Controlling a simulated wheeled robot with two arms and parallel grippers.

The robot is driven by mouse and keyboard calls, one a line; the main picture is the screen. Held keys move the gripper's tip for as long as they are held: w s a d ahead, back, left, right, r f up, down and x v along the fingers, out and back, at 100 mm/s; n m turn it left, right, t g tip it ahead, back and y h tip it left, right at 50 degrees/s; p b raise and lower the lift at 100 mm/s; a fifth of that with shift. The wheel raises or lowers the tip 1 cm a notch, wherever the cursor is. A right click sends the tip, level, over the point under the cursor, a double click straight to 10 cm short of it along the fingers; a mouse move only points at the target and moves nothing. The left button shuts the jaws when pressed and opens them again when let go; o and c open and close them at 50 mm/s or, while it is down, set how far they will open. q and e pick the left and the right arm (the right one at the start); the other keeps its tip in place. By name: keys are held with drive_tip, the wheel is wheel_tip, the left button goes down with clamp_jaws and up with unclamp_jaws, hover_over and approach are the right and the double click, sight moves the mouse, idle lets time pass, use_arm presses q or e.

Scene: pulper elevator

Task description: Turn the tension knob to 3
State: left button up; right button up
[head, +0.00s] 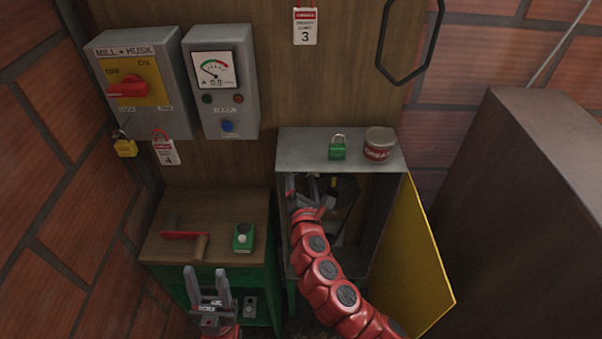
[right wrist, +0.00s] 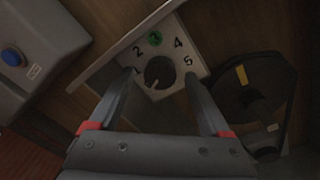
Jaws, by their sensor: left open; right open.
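The tension knob (right wrist: 158,72) is a dark round knob on a pale dial plate in the right wrist view. Numbers 1 to 5 ring it, and a green disc marks the 3 spot at the top. A small light mark shows at the knob's lower edge; I cannot tell surely which number it points to. My right gripper (head: 316,188) reaches into the open cabinet (head: 300,150); its open fingers lie on either side of the knob, apparently not gripping it. In the head view the knob is hidden. My left gripper (head: 208,283) is open and empty before the green stand.
The yellow cabinet door (head: 412,262) stands open to the right. A dark pulley (right wrist: 248,98) sits right of the dial. A green padlock (head: 338,151) and red tin (head: 379,144) stand on the cabinet. A red-handled tool (head: 185,235) lies on the wooden top.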

drive_tip(key=shift+w+f, duration=0.1)
drive_tip(key=shift+w, duration=0.25)
clamp_jaws()
drive_tip(key=shift+f+m+b, duration=0.2)
drive_tip(key=shift+m+b, duration=0.4)
drive_tip(key=shift+b, duration=0.35)
drive_tip(key=m+b, duration=0.3)
drive_tip(key=b, duration=0.1)
drive_tip(key=m+b, duration=0.4)
drive_tip(key=b, duration=0.1)
drive_tip(key=m+h+b, duration=0.1)
drive_tip(key=m+b, duration=0.2)
drive_tip(key=b, duration=0.2)
drive_tip(key=shift+a+f+m+t, duration=0.1)
drive_tip(key=shift+f+m+t, duration=0.15)
drive_tip(key=shift+m+t, duration=0.15)
drive_tip(key=m+h+b, duration=0.1)
drive_tip(key=m+b, duration=1.2)
drive_tip(key=b, duration=0.4)
drive_tip(key=shift+a+r+m, duration=0.1)
drive_tip(key=shift+m, duration=0.2)
drive_tip(key=m+b, duration=0.2)
drive_tip(key=shift+r+m+h, duration=0.3)
drive_tip(key=shift+m, duration=0.1)
